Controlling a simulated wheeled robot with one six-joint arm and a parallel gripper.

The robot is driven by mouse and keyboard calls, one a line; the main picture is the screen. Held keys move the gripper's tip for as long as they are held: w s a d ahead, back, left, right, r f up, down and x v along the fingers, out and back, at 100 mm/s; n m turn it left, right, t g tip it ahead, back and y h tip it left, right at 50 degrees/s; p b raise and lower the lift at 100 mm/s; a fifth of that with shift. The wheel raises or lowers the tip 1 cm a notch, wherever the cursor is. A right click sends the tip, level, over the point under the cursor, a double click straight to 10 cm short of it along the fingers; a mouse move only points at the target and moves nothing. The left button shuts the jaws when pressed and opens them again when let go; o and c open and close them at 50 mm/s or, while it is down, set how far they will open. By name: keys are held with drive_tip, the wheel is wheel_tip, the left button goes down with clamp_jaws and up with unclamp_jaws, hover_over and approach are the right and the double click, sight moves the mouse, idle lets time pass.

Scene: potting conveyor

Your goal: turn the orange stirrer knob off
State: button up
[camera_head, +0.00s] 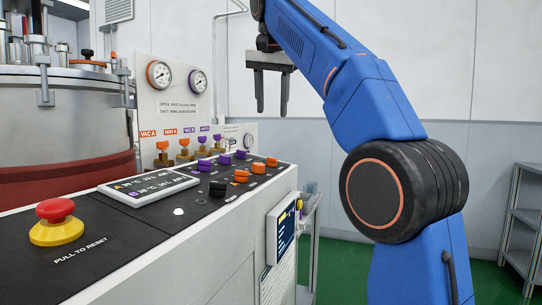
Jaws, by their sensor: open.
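Several orange knobs sit in a row on the right side of the dark sloped console (150,234): a near one (241,176), a middle one (257,168) and a far one (271,161). Their labels are too small to read, so I cannot tell which is the stirrer knob or how it is set. My gripper (272,108) hangs in the air with its fingers pointing down, apart and empty. In the picture it is above the far end of the knob rows and touches nothing.
Purple knobs (204,165) run beside the orange ones, with a black knob (217,188) nearer. A display (148,187) and a red emergency button (55,210) are on the console. Valves (162,153) and gauges (159,75) stand behind, a steel vessel (60,115) at left.

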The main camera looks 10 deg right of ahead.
sight(274, 163)
drive_tip(key=x, duration=1.6)
drive_tip(key=shift+w+d+f, duration=0.1)
drive_tip(key=shift+w+f, duration=0.15)
drive_tip(key=shift+f, duration=0.1)
drive_tip(key=c, duration=1.1)
drive_tip(key=shift+o, duration=0.2)
drive_tip(key=shift+n, duration=0.3)
drive_tip(key=n, duration=0.1)
drive_tip(key=n+y, duration=0.1)
drive_tip(key=n, duration=0.1)
drive_tip(key=shift+s+d+n+t, duration=0.1)
drive_tip(key=shift+d+n+t, duration=0.1)
drive_tip(key=shift+n+t, duration=0.15)
drive_tip(key=shift+d+n+y, duration=0.1)
drive_tip(key=shift+n+y, duration=1)
drive_tip(key=shift+n, duration=1.15)
